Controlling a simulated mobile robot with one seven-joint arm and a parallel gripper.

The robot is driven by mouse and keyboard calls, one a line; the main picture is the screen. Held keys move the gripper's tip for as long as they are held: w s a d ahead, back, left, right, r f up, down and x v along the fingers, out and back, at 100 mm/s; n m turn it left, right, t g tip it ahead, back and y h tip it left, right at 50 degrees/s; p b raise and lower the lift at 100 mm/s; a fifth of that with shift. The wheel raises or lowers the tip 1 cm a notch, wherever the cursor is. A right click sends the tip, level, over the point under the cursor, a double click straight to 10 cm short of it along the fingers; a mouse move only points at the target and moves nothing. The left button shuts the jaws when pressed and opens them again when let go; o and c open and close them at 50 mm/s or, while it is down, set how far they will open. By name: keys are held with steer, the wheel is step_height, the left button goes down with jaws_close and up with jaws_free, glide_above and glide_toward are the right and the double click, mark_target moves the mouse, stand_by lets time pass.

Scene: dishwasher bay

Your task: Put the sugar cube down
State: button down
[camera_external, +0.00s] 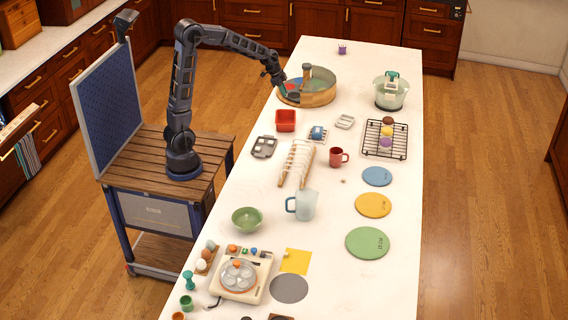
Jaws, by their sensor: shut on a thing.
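My gripper (282,88) is at the left rim of the round wooden tub (318,99), with my arm reaching out over the white counter from the left. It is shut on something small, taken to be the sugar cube. The cube itself is too small or too hidden to make out between the fingers. I cannot tell whether the fingertips are above the rim or just outside it.
A red square dish (285,120), a grey tray (264,147) and a wooden rack (296,163) stand nearby. The counter's far end is mostly clear.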

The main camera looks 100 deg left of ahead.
step_height(320, 180, down, 18)
steer(key=shift+f, duration=0.1)
stand_by(0.5)
steer(key=shift+f, duration=0.15)
steer(key=c, duration=1.5)
jaws_free()
steer(key=shift+o, duration=0.2)
steer(key=v, duration=1.2)
